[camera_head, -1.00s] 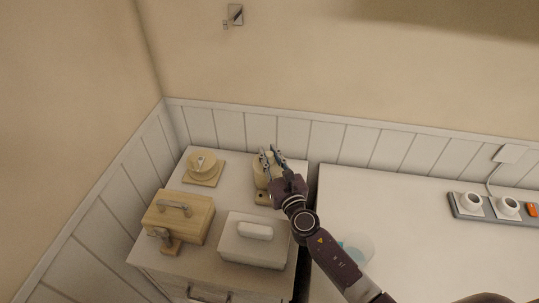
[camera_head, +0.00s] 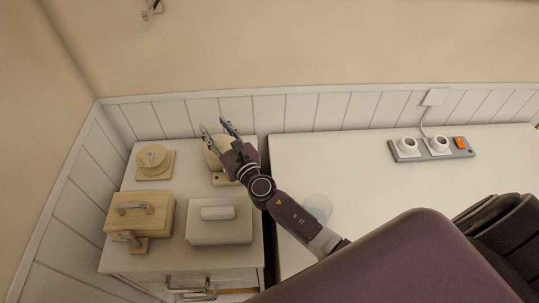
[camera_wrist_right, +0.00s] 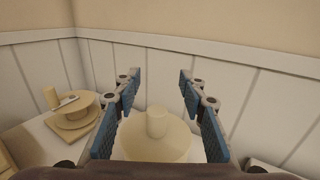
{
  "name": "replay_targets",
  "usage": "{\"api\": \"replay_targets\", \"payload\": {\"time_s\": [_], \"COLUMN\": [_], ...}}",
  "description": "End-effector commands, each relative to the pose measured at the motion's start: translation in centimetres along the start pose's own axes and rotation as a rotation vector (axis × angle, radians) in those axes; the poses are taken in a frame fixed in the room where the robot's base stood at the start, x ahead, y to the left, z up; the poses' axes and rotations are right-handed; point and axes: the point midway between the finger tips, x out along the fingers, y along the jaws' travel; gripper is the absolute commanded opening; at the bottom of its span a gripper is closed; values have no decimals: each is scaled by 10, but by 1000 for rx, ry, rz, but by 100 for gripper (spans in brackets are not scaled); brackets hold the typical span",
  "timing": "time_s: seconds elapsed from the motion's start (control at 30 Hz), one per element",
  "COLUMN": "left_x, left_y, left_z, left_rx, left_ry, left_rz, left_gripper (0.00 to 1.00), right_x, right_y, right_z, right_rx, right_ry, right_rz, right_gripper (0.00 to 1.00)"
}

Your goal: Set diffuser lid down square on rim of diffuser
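The diffuser (camera_head: 216,158) is a round cream body on a small base (camera_head: 222,181) at the back right of the white cabinet top. Its lid (camera_wrist_right: 140,143), a cream disc with an upright knob (camera_wrist_right: 157,122), lies below my right gripper (camera_head: 214,127). In the right wrist view the right gripper (camera_wrist_right: 160,78) is open. Its blue-padded fingers stand apart on both sides of the knob, with nothing held. The lid looks level, but its seam with the diffuser rim is hidden. My left gripper is not in view.
A round wooden piece on a square base (camera_head: 154,165), a wooden handled box (camera_head: 140,217) and a white lidded box (camera_head: 219,232) share the cabinet top. To the right, a white table (camera_head: 350,180) is mostly clear, with a power strip (camera_head: 432,150) at its back.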

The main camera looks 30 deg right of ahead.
Motion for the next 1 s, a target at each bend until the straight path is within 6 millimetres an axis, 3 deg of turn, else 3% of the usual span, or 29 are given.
{"api": "replay_targets", "payload": {"time_s": [0.03, 0.3, 0.33, 0.37, 0.63, 1.0], "left_x": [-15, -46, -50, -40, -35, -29], "left_y": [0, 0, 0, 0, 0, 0], "left_z": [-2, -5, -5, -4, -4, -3], "left_rx": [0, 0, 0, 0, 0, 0], "left_ry": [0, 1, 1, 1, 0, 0], "left_rz": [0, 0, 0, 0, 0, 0], "left_gripper": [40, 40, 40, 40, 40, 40], "right_x": [0, 0, 0, -1, -56, -130], "right_y": [0, 0, 0, 0, -2, -6], "right_z": [14, 47, 50, 43, 34, 40], "right_rx": [-1, -1, -1, 1, -10, -18], "right_ry": [1, 0, 0, -4, -4, -6], "right_rz": [1, 1, 1, 1, -18, -47], "right_gripper": [38, 38, 38, 38, 38, 38]}}
